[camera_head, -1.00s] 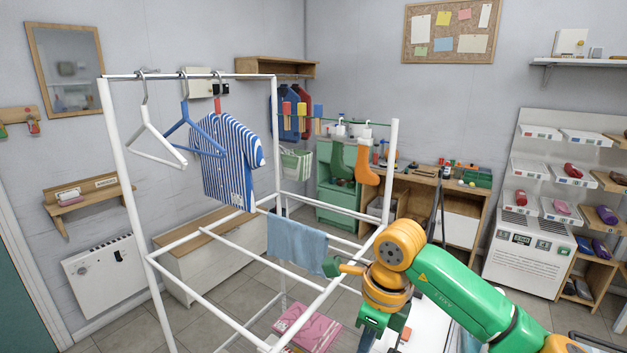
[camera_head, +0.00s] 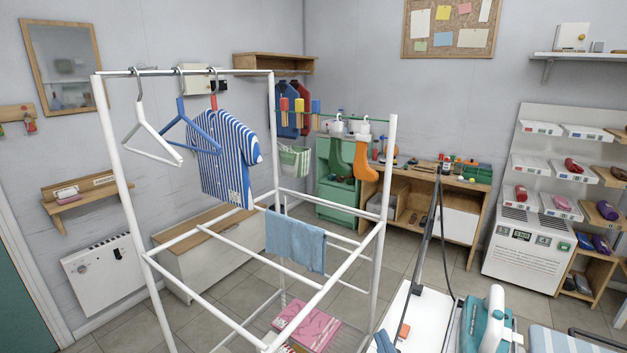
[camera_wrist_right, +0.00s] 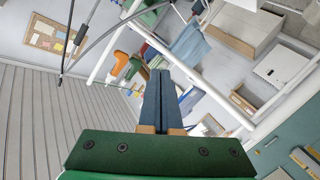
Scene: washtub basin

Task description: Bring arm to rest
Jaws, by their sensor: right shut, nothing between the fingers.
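My right gripper (camera_wrist_right: 160,73) shows in the wrist view with its two dark blue fingers together and nothing between them. In the head view a small blue shape (camera_head: 384,342) at the bottom edge may be its fingertips; the rest of the right arm is out of that view. The white drying rack (camera_head: 217,318) stands to the left, apart from that shape. My left gripper is in neither view.
A light blue towel (camera_head: 296,242) hangs on the rack, with a striped shirt (camera_head: 226,160) and an orange sock (camera_head: 365,160). A teal and white iron (camera_head: 488,325) stands at bottom right.

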